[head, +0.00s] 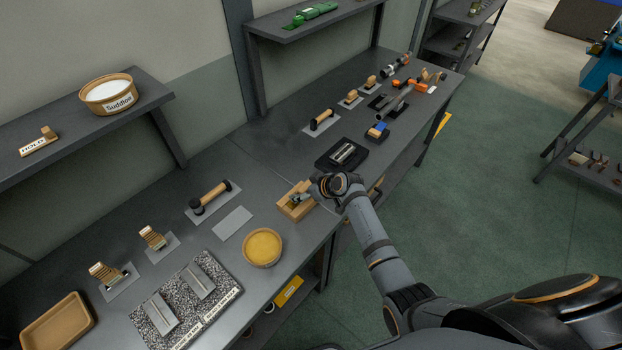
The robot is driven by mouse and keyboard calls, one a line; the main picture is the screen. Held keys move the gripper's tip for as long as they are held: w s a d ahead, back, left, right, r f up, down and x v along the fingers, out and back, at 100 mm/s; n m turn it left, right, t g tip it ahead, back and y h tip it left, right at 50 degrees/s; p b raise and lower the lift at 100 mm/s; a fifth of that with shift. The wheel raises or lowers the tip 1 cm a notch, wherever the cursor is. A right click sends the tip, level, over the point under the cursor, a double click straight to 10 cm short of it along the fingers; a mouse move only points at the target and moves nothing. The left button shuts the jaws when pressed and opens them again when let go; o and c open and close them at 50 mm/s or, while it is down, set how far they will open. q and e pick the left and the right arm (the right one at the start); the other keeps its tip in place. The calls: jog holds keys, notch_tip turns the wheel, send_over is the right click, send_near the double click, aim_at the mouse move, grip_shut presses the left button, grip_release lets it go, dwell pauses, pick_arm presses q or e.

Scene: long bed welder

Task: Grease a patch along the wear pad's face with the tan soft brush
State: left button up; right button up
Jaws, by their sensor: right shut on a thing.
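My right gripper (309,194) is at the middle of the bench, beside and slightly above a tan wooden block (288,211) with a darker, brassy part in its top. It is shut on a slim tool, likely the tan soft brush, which the gripper mostly hides. I cannot tell whether the tool touches the block, or whether the block holds the wear pad. A round tan tub of yellow grease (262,247) stands near the front edge, left of the gripper. My left gripper is not in view.
An empty grey mat (232,223) lies behind the tub. A wood-handled tool (212,196) lies beyond it. A black tray with a metal piece (342,153) is behind the gripper. A speckled board (186,299) and tan tray (56,322) are left. Shelves overhang the back.

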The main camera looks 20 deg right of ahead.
jog(key=s+a, duration=0.1)
jog(key=s+a+p, duration=0.1)
jog(key=a, duration=0.1)
jog(key=s+a+p, duration=0.1)
jog(key=shift+s+a+r, duration=0.1)
jog(key=shift+a+r, duration=0.15)
jog(key=shift+a, duration=0.1)
jog(key=shift+s+a+f+p, duration=0.15)
jog(key=shift+s+a+p, duration=0.25)
jog(key=shift+a, duration=0.2)
jog(key=shift+f, duration=0.55)
dwell(0.7)
